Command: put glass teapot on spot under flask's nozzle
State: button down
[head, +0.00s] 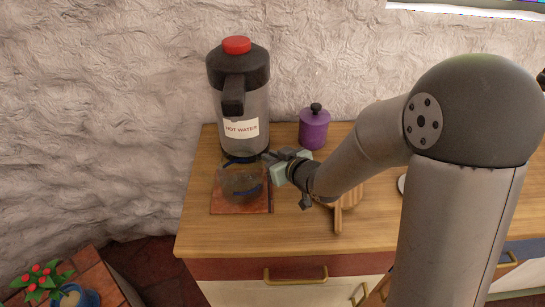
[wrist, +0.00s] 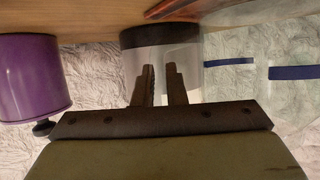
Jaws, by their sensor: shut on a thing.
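The glass teapot (head: 240,183) is see-through with dark blue bands. In the head view it is over the reddish-brown square tile (head: 224,206) in front of the flask; I cannot tell whether it touches the tile. My gripper (head: 268,158) is at the teapot's upper right, shut on it; the exact grip point is unclear. The flask (head: 257,105) is grey with a red top button, a "HOT WATER" label and a dark nozzle (head: 233,96) facing front. In the wrist view, the fingers (wrist: 162,85) appear before the flask's body (wrist: 184,63), with the teapot (wrist: 262,95) to the right.
A purple lidded canister (head: 314,130) stands right of the flask; it also shows in the wrist view (wrist: 30,80). A wooden board with a handle (head: 338,218) lies partly under my arm. The wooden counter's (head: 195,235) front left is clear. A rough wall is behind.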

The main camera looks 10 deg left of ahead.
jog(key=shift+f, duration=0.15)
jog(key=c, duration=1.5)
grip_release()
